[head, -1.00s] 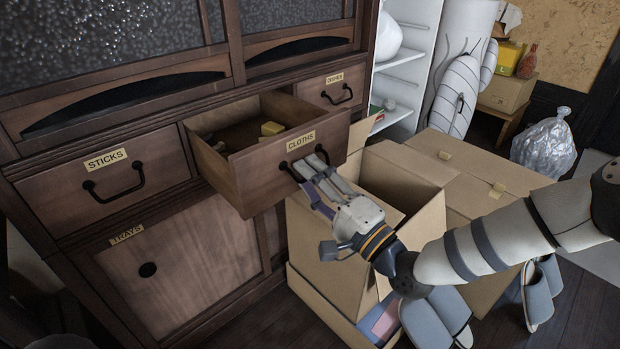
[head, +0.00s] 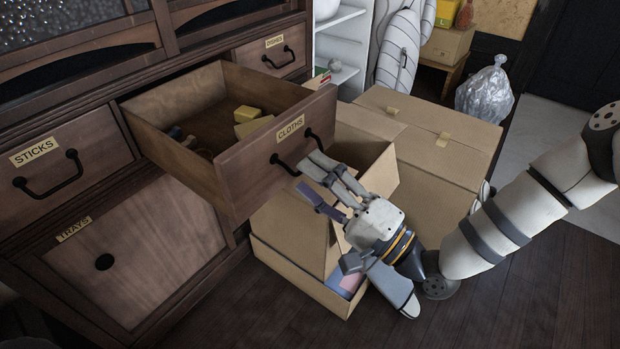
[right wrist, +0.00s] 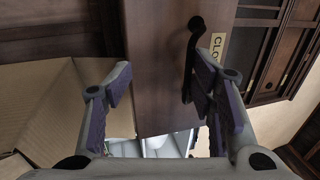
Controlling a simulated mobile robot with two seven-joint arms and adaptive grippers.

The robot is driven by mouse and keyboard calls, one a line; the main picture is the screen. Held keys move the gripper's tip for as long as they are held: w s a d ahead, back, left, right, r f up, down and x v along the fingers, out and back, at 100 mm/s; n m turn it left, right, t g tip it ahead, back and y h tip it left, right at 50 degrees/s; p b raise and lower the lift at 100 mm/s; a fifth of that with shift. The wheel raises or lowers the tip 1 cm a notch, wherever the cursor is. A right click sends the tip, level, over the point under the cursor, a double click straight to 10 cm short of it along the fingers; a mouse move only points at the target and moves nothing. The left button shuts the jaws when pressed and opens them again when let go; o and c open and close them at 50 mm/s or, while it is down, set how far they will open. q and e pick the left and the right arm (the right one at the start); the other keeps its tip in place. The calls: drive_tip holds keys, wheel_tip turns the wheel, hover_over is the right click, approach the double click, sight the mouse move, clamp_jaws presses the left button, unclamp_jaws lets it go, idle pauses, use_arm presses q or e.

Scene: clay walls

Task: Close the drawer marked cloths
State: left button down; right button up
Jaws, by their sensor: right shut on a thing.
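The drawer marked cloths (head: 245,177) stands far out of the brown cabinet, its inside open to view. Yellow blocks (head: 250,118) and small dark items lie in it. Its black handle (head: 277,161) is on the front below the label (head: 290,127). In the right wrist view the handle (right wrist: 188,62) is by the right-hand fingers of my right gripper (right wrist: 165,90), beside the drawer front (right wrist: 155,55). My left gripper is not in view.
Cardboard boxes (head: 425,125) stand right of the drawer, and an open one (head: 290,235) is below it. Drawers marked sticks (head: 95,140) and dishes (head: 285,65) are shut. A clear bag (head: 485,98) stands behind. Floor is free at front right.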

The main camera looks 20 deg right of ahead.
drive_tip(key=shift+s+d+f, duration=0.6)
drive_tip(key=shift+s+f, duration=0.15)
drive_tip(key=shift+f, duration=0.05)
drive_tip(key=c, duration=0.3)
drive_tip(key=shift+s+d+p, duration=0.25)
drive_tip(key=shift+d+p, duration=0.05)
drive_tip(key=shift+c, duration=0.2)
drive_tip(key=r+p+v, duration=0.1)
drive_tip(key=v, duration=0.9)
drive_tip(key=shift+s+d+p, duration=0.2)
drive_tip(key=shift+s+p, duration=0.1)
drive_tip(key=shift+s, duration=0.1)
